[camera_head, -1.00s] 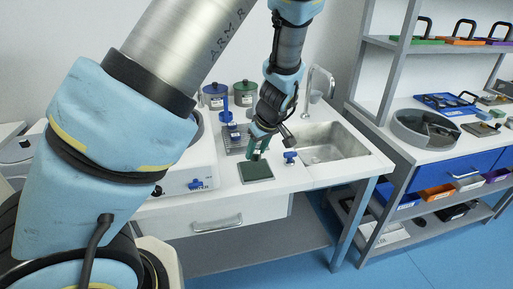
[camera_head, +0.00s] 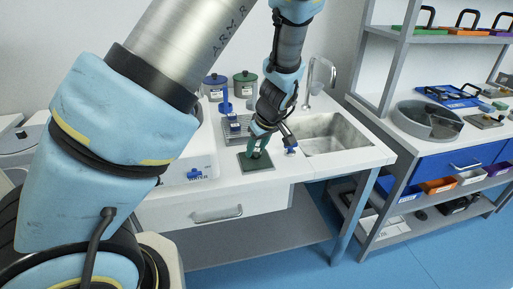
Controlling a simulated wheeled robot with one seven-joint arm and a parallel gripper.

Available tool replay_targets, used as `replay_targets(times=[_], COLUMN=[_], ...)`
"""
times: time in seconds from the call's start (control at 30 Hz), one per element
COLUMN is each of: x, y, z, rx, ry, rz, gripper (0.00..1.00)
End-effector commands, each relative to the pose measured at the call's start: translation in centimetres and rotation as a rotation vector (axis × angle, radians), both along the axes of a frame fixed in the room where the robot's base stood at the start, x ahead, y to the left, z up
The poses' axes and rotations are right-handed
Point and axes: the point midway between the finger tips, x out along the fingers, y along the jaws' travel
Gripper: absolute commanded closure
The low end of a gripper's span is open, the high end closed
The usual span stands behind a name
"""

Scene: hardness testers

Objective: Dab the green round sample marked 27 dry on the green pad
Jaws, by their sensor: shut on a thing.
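My gripper (camera_head: 257,149) is over the green pad (camera_head: 258,165), its fingers pointing down at the pad's far part. The pad is a dark green square lying flat on the white counter, left of the sink. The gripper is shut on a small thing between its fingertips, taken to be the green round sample. The fingers hide most of it, and its mark 27 cannot be read. The fingertips are low over the pad; whether the sample touches it I cannot tell.
A sink (camera_head: 334,134) with a tap (camera_head: 319,76) lies right of the pad. A small blue-topped item (camera_head: 291,150) stands close to the gripper's right. A rack (camera_head: 235,127) and two lidded pots stand behind. The pad's front side is clear.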

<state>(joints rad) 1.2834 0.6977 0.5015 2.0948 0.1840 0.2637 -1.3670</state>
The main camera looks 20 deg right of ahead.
Motion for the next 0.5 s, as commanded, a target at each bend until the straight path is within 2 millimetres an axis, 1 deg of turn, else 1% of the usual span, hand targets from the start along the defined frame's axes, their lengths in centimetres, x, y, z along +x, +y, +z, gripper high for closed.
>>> replay_targets(times=[0.5], x=[0.01], y=[-0.01], z=[-0.45], rx=[0.000], ry=[0.000], rz=[0.000], gripper=[1.00])
